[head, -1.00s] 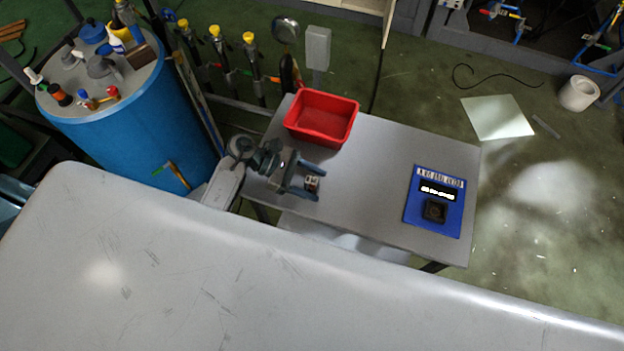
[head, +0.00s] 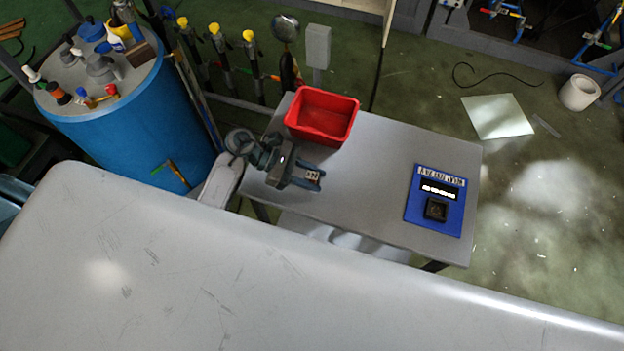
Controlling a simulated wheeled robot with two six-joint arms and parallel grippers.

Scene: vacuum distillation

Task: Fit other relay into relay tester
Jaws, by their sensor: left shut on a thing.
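My left gripper (head: 314,180) is at the left part of the grey table, just in front of the red bin. It is shut on a small relay (head: 312,174) with a pale marked top, which shows between its fingers. I cannot tell whether the relay is touching the table or lifted. The blue relay tester (head: 412,208) lies at the right end of the table, with a pale label strip, a lit display and a black socket (head: 436,209). The gripper is well to the left of the tester. My right gripper is not in view.
The red bin (head: 324,140) stands at the table's back left. The grey tabletop (head: 375,175) between gripper and tester is clear. A blue drum (head: 130,135) with bottles and tools on top stands at left. A large pale surface (head: 200,270) fills the foreground.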

